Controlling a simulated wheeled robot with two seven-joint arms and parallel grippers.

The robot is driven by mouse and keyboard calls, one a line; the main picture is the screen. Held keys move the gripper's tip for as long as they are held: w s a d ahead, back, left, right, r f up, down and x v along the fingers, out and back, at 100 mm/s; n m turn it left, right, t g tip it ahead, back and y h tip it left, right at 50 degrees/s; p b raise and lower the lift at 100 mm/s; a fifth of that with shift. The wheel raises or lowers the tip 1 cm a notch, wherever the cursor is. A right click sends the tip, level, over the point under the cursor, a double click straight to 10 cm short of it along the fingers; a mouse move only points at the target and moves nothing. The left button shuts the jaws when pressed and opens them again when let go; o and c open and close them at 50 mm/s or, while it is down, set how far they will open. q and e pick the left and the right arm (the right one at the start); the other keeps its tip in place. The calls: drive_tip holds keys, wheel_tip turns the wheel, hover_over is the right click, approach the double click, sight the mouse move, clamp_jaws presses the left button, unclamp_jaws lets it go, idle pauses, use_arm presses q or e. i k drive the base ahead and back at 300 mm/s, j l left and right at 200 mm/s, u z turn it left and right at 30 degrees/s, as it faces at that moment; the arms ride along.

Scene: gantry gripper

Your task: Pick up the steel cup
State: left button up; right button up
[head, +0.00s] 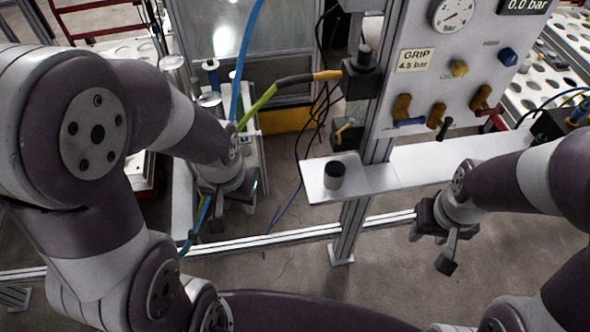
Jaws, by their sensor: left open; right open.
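My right gripper (432,250) is to the right of the cup and nearer to me, in front of the shelf. Its fingers are apart and empty.
The shelf (420,171) is bare right of the cup. A metal post (388,85) rises behind it beside a panel (440,72) with gauge, valves and knobs. Blue and green-yellow hoses (255,105) hang near my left arm. A low rail (280,237) crosses below.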

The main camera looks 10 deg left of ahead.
sight(334, 171)
drive_tip(key=i+j, duration=0.2)
drive_tip(key=j, duration=0.15)
drive_tip(key=i+j, duration=0.2)
drive_tip(key=j+z, duration=0.1)
drive_tip(key=z, duration=0.35)
drive_tip(key=i+j+z, duration=0.1)
drive_tip(key=z, duration=0.3)
drive_tip(key=j+z, duration=0.2)
drive_tip(key=z, duration=0.25)
drive_tip(key=j+z, duration=0.1)
drive_tip(key=z, duration=0.3)
drive_tip(key=j+z, duration=0.15)
drive_tip(key=z, duration=0.3)
